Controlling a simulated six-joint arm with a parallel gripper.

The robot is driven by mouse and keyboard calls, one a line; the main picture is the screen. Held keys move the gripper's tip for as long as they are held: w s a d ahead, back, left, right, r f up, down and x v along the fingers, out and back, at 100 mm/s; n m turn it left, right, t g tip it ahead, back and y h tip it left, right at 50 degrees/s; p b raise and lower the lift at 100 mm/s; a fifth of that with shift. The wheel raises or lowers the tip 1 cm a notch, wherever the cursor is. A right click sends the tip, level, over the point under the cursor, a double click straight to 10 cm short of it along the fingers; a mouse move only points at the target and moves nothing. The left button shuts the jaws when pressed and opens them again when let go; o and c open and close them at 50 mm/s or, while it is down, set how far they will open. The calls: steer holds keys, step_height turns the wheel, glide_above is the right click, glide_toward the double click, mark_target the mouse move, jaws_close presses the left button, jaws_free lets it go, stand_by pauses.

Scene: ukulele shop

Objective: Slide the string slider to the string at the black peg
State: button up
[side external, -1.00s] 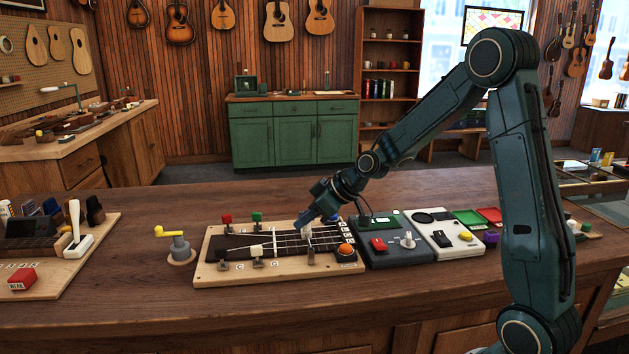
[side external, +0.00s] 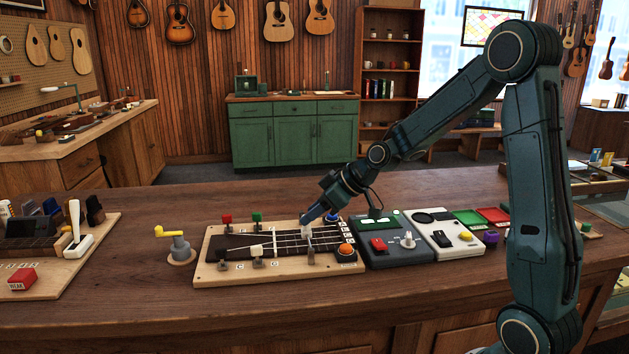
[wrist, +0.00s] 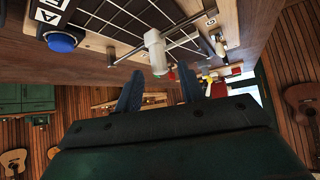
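The string slider (side external: 307,230) has a white handle on a crossbar over the strings near the right end of the fretboard (side external: 275,244). In the wrist view the handle (wrist: 155,50) is just beyond my blue fingers. My gripper (wrist: 160,88) is open there, with an empty gap between the fingers. In the side view my gripper (side external: 304,222) is close to the handle; contact is unclear. The black peg (side external: 222,254) is at the front left. A red peg (side external: 226,218), green peg (side external: 257,217) and white peg (side external: 256,249) stand nearby. The slider's exact string is unclear.
An orange button (side external: 346,250) is at the board's right end, and a blue button (wrist: 63,42) shows in the wrist view. A dark control box (side external: 395,252) stands close on the right. A yellow-handled crank (side external: 176,242) is on the left. The front counter is clear.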

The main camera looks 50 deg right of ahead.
steer(key=v, duration=1.1)
steer(key=shift+a, duration=0.1)
steer(key=s+a+m+g+h, duration=0.1)
steer(key=s+a, duration=0.5)
steer(key=s, duration=0.4)
steer(key=s+a+m+g+h, duration=0.1)
steer(key=s+a, duration=0.4)
steer(key=s, duration=0.5)
steer(key=shift+a+m+g+h, duration=0.4)
steer(key=shift+m+g, duration=0.1)
steer(key=shift+m, duration=0.3)
